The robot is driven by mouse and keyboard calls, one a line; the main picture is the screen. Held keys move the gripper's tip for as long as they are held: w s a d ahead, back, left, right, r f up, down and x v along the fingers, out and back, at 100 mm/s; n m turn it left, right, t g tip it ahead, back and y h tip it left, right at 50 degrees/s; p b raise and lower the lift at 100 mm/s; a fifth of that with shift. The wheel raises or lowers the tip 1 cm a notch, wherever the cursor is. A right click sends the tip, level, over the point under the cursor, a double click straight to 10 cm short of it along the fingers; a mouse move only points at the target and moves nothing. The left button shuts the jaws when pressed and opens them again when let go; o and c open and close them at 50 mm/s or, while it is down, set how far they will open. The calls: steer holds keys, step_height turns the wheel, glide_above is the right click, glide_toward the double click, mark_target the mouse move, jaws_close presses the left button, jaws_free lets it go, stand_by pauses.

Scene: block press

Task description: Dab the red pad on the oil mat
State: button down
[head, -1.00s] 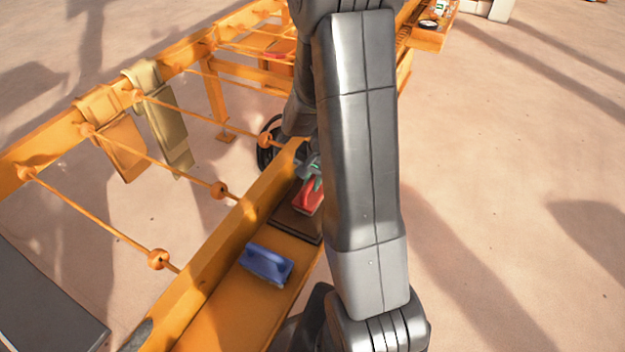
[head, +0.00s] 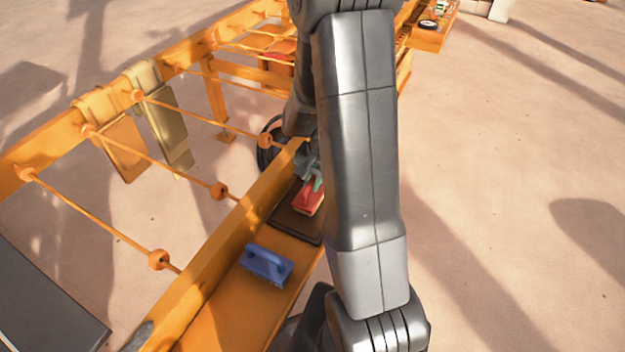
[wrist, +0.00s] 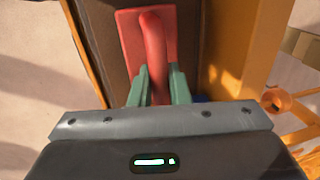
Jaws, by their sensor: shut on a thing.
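The red pad (head: 308,199) is a flat red block with an arched handle. It is at or just over the dark brown oil mat (head: 287,222) on the orange shelf; I cannot tell if it touches the mat. In the wrist view the red pad (wrist: 131,27) lies against the dark mat (wrist: 189,45). My gripper (wrist: 159,85) is shut on the handle of the pad, with a green finger on each side. In the head view my gripper (head: 317,182) is partly hidden behind my arm.
A blue pad (head: 267,264) with a handle sits on the orange shelf (head: 222,318), nearer than the mat. An orange rail with beaded rods (head: 157,259) and hanging cloths (head: 122,143) runs along the left. A raised orange edge borders the shelf on that side.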

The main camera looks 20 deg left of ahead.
steer(key=shift+r+p, duration=2.6)
steer(key=shift+r, duration=0.8)
steer(key=shift+w, duration=0.1)
steer(key=w+d+r+p, duration=0.1)
steer(key=w+d+p, duration=0.2)
steer(key=d, duration=0.4)
steer(key=w+d+r+p, duration=0.1)
steer(key=w+d+p, duration=0.3)
steer(key=w+d, duration=0.2)
steer(key=w+d+r+n+p, duration=0.1)
steer(key=w+d+p, duration=0.3)
steer(key=d, duration=0.6)
steer(key=shift+w+d, duration=0.15)
steer(key=shift+w, duration=0.1)
